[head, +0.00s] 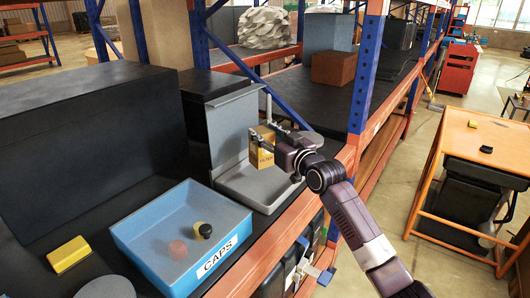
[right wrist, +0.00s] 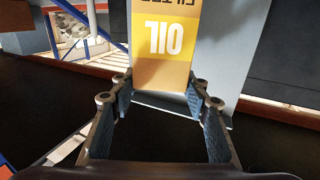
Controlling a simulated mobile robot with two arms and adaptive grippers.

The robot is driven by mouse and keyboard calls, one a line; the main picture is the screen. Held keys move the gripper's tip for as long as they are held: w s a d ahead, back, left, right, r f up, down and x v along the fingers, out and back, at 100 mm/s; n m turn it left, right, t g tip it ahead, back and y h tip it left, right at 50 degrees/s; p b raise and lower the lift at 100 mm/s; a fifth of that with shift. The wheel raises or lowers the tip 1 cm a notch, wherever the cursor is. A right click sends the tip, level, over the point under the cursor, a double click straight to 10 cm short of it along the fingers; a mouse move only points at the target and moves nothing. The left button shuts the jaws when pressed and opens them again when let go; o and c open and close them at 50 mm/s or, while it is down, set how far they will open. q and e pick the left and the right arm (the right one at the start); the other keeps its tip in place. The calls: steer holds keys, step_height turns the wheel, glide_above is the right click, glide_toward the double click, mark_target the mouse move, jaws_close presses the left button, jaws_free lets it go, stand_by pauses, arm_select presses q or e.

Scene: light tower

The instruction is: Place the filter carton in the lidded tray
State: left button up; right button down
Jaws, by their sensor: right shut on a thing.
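The filter carton (head: 261,155) is a small yellow-orange box, held in my right gripper (head: 268,139). In the right wrist view the carton (right wrist: 165,45) shows the word OIL, and its near end sits between the fingertips of the right gripper (right wrist: 160,88). The lidded tray (head: 262,197) is grey and shallow, with its lid (head: 232,122) standing open at the back. The carton is over the back part of the tray, in front of the lid. I cannot tell whether it touches the tray. My left gripper is not in view.
A blue bin (head: 150,232) marked CAPS, holding a red cap and a black-and-yellow one, stands left of the tray. A yellow block (head: 69,254) lies further left. A blue rack post (head: 366,75) rises to the right of my right gripper.

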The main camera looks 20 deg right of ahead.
mark_target(267, 155)
step_height(267, 155, down, 3)
steer(key=shift+r, duration=0.1)
step_height(267, 155, down, 4)
steer(key=shift+f, duration=0.1)
steer(key=c, duration=1.1)
jaws_free()
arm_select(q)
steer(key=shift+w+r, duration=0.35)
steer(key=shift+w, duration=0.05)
arm_select(e)
steer(key=shift+s+d+f, duration=0.15)
steer(key=shift+s, duration=0.4)
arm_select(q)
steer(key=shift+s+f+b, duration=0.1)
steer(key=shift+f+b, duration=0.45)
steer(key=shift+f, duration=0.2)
arm_select(e)
steer(key=v, duration=1.1)
